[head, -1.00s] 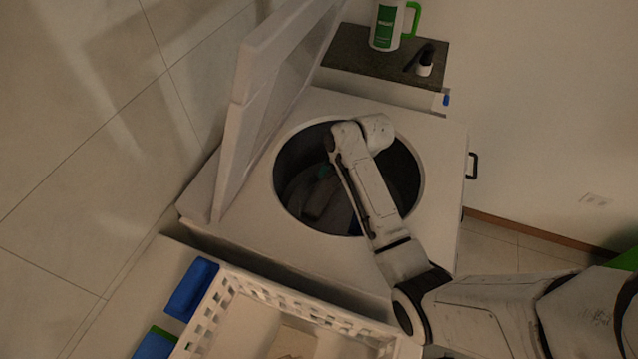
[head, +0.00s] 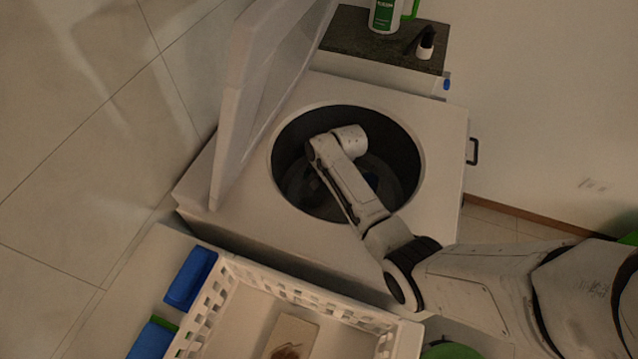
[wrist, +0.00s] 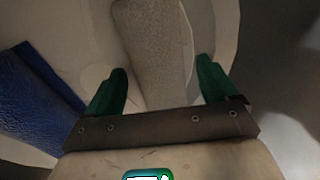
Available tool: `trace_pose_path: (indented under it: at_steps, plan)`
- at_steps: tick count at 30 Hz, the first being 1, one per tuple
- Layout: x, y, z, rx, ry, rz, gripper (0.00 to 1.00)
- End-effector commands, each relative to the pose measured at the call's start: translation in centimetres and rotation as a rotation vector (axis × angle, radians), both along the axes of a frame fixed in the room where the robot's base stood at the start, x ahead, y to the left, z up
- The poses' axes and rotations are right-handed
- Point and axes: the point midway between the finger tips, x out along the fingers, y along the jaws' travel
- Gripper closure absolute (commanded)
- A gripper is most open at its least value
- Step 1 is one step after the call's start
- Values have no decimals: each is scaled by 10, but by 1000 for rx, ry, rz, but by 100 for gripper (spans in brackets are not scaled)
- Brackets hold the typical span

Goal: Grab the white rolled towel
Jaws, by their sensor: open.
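The white rolled towel (wrist: 155,40) shows in the wrist view as a pale, textured roll at top centre, running away from my gripper. My gripper (wrist: 160,85) is open, with one green finger on each side of the towel's near end. I cannot tell whether the fingers touch it. In the head view, my arm reaches into the round dark opening of a white top-loading washer (head: 235,225). My gripper and the towel are hidden or too dark to make out there.
A blue cloth-like item (wrist: 40,90) lies left of my gripper inside the drum. The washer's raised lid (head: 245,100) stands at the left of the opening. A white basket (head: 215,320) is in front. A dark-topped cabinet (head: 365,50) with a bottle (head: 384,14) stands behind.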

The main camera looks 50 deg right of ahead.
Motion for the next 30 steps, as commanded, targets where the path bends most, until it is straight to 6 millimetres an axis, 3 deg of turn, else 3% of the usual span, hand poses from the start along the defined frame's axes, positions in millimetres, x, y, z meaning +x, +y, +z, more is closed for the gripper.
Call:
trace_pose_path:
  at_steps: [9,30]
  plan:
    - [1,0,-4,-1,0,0,14]
    - [1,0,-4,-1,0,0,78]
